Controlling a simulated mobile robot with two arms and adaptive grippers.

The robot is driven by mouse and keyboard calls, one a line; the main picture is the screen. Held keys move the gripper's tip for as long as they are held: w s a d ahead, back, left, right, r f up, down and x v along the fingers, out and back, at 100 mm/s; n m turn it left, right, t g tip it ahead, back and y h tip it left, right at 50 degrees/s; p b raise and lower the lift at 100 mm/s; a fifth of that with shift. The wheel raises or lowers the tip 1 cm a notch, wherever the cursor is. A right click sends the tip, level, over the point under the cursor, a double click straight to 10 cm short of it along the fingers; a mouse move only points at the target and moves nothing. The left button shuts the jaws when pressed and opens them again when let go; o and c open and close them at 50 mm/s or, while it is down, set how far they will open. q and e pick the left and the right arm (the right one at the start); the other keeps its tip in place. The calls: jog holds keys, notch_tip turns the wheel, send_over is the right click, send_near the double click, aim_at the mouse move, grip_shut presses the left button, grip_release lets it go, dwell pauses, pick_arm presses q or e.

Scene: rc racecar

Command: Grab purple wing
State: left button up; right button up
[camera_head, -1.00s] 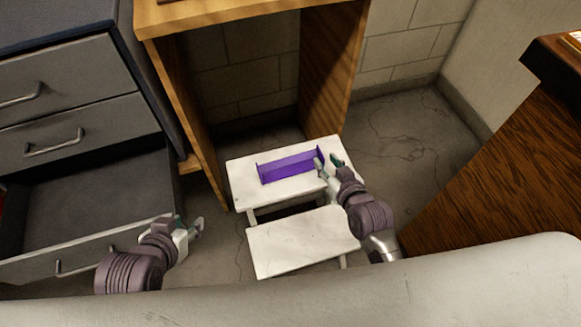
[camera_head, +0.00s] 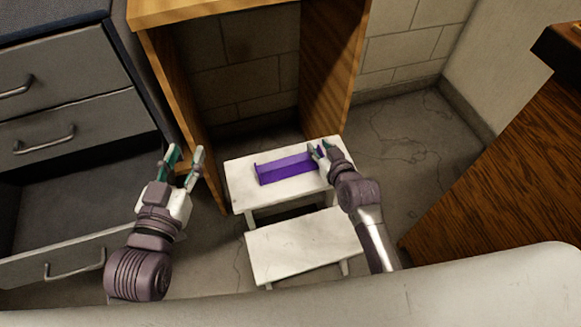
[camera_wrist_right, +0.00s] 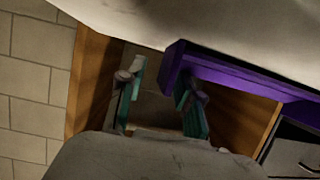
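The purple wing (camera_head: 287,168) lies on the upper step of a white step stool (camera_head: 241,190). It is a long trough-like piece with raised ends, and it also shows in the right wrist view (camera_wrist_right: 235,72). My right gripper (camera_head: 321,152) is at the wing's right end. In the right wrist view its fingers (camera_wrist_right: 160,92) are apart, with the wing's end plate near the right-hand finger; I cannot tell whether they touch. My left gripper (camera_head: 185,155) is open and empty, left of the stool.
A grey drawer cabinet (camera_head: 92,118) with its lower drawer pulled out stands at the left. A wooden frame (camera_head: 330,75) rises behind the stool. A dark wooden piece of furniture (camera_head: 510,170) is at the right. The stool's lower step (camera_head: 300,245) is bare.

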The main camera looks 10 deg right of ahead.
jog(key=shift+w, duration=0.15)
jog(key=shift+c, duration=0.3)
grip_shut()
